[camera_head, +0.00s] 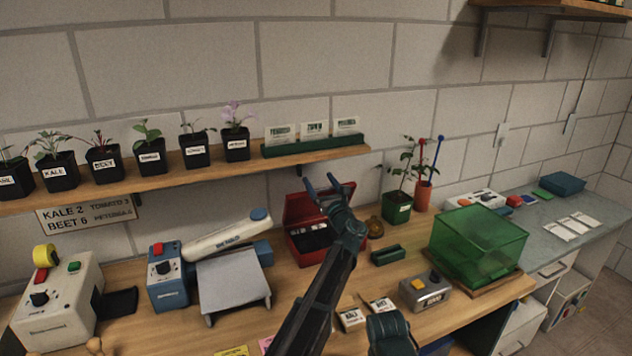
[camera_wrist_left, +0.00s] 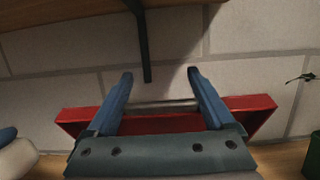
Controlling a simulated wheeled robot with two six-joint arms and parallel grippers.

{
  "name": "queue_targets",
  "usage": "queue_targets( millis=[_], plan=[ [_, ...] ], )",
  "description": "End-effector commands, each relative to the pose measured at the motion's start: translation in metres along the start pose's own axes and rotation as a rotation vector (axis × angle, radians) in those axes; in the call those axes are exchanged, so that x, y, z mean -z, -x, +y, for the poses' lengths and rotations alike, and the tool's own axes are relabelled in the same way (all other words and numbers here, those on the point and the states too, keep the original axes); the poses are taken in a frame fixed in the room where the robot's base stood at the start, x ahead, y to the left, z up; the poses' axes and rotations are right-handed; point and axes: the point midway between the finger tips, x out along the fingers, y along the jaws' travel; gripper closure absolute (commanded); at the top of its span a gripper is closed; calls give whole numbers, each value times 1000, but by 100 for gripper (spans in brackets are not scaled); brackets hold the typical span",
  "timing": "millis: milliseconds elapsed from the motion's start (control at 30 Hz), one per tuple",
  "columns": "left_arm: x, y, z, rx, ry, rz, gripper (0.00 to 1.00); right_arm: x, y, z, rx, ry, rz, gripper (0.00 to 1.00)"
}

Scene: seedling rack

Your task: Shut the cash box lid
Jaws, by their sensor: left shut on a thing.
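The red cash box (camera_head: 304,255) stands on the bench below the wall shelf, with a dark tray inside. Its lid (camera_head: 297,207) is raised and stands up at the back; it also shows in the left wrist view (camera_wrist_left: 252,103). My left gripper (camera_head: 321,182) is at the raised lid, its arm crossing in front of the box's right part. In the left wrist view the two blue fingers (camera_wrist_left: 160,76) are spread apart with the lid's edge between them, shut on the lid.
A round brass thing (camera_head: 375,227), a green pot (camera_head: 397,208) and a green clear cover (camera_head: 480,243) stand to the right. The shelf (camera_head: 230,172) with potted seedlings runs above.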

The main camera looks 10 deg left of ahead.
Motion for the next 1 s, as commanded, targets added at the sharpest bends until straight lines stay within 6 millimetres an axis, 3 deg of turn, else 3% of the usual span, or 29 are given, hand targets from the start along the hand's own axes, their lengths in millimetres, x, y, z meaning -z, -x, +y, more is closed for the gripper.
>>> queue_targets(
  millis=[33, 300, 867, 900, 967, 1000],
  plan=[
    [-1, 9, 0, 3, -2, -3, 100, 0, -2, 0, 0, 0, 0, 100],
    [-2, 27, -1, 3, -3, -5, 100, 0, -6, -1, 0, 0, 0, 100],
    [-3, 32, -2, 4, -4, -6, 100, 0, -6, -1, 0, 0, 0, 100],
    [-3, 32, -2, 5, -5, -6, 9, 0, -6, -1, 0, 0, 0, 100],
    [-2, 32, -2, 4, -4, -6, 0, 0, -6, -1, 0, 0, 0, 100],
    [-2, 31, -1, 4, -4, -5, 0, 0, -7, -1, 0, 0, 0, 100]
  ],
)
